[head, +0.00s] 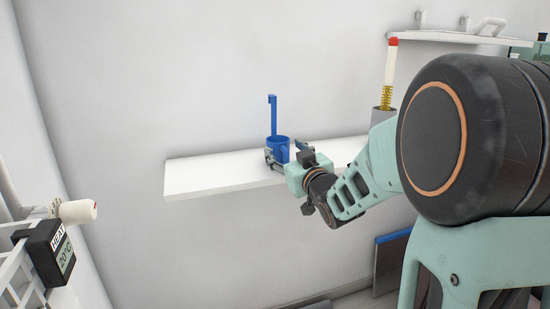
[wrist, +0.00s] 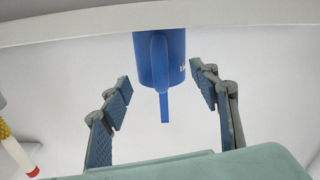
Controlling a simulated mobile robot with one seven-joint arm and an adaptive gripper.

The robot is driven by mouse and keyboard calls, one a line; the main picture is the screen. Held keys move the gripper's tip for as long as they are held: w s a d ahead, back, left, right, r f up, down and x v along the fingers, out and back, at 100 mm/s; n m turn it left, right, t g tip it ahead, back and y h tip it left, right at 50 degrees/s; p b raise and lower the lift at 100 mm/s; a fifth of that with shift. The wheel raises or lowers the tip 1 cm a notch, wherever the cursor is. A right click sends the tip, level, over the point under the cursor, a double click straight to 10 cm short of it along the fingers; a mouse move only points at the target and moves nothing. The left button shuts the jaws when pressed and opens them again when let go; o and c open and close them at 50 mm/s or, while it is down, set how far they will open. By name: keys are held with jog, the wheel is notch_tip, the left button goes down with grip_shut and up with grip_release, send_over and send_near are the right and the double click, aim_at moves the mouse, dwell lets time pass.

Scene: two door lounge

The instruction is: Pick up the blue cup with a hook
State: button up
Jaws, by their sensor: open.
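The blue cup (head: 279,147) stands on the white wall shelf (head: 215,176), with a tall blue hook rising above its rim at the back. In the wrist view, the blue cup (wrist: 162,60) is between and just beyond the fingertips, with a narrow blue strip in front of it. My gripper (head: 284,157) is at the shelf right by the cup. In the wrist view my gripper (wrist: 160,92) is open, with one finger on each side of the cup and visible gaps between. The lower part of the cup is partly hidden by my gripper in the head view.
A grey holder (head: 381,115) with a white, red-tipped stick (head: 391,60) stands on the shelf to the right. A higher shelf (head: 440,37) is at the upper right. A radiator thermostat (head: 48,250) is at lower left. The shelf's left part is bare.

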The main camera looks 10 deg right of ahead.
aim_at(281, 146)
jog(key=shift+w+a+b, duration=0.2)
jog(key=shift+w+b, duration=0.05)
jog(key=shift+w, duration=0.7)
jog(key=shift+w+a+b, duration=0.2)
jog(key=shift+w, duration=0.75)
jog(key=shift+w+a+b, duration=0.2)
jog(key=shift+w+b, duration=0.05)
jog(key=shift+w, duration=0.7)
jog(key=c, duration=1)
jog(key=shift+o, duration=0.2)
jog(key=shift+r, duration=0.15)
